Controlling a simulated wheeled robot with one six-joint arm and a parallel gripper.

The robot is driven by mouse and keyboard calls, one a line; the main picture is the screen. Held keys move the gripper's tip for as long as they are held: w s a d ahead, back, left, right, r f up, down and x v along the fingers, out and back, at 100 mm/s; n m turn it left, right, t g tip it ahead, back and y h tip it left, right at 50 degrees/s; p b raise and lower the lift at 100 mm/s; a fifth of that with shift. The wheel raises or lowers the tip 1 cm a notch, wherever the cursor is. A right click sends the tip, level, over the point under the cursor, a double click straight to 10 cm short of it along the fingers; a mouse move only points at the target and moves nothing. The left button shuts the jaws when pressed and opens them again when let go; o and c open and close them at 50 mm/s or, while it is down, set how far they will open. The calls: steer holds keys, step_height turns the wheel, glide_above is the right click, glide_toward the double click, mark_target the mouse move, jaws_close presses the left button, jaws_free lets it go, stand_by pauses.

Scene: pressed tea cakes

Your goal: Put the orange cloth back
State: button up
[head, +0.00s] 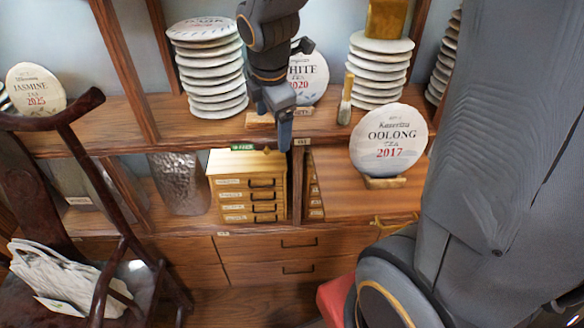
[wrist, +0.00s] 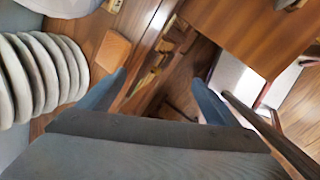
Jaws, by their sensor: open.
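I cannot make out a clear orange cloth in either view. A flat orange-tan square (wrist: 114,50) lies on the shelf near the tea cake stack in the wrist view; I cannot tell whether it is cloth or wood. In the head view a small orange-yellow thing (head: 392,222) shows at the lower cabinet's top edge, partly hidden by my arm; it is too small to identify. My gripper (head: 283,128) hangs in front of the upper shelf edge, pointing down. In the wrist view my gripper (wrist: 162,84) is open, with nothing between its fingers.
Stacks of tea cakes (head: 208,72) and (head: 380,70) flank my gripper on the upper shelf. A brush (head: 345,100) stands nearby. A dark chair (head: 60,125) holds a white bag (head: 65,280).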

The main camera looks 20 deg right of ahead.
steer(key=s+f+m+g+y, duration=0.1)
steer(key=s+f+m, duration=0.5)
steer(key=s+m, duration=0.6)
steer(key=m+g, duration=0.1)
steer(key=m, duration=0.6)
steer(key=shift+d, duration=0.25)
steer(key=shift+w, duration=0.1)
steer(key=shift+f+b, duration=0.45)
steer(key=shift+f, duration=0.05)
steer(key=shift+c, duration=0.3)
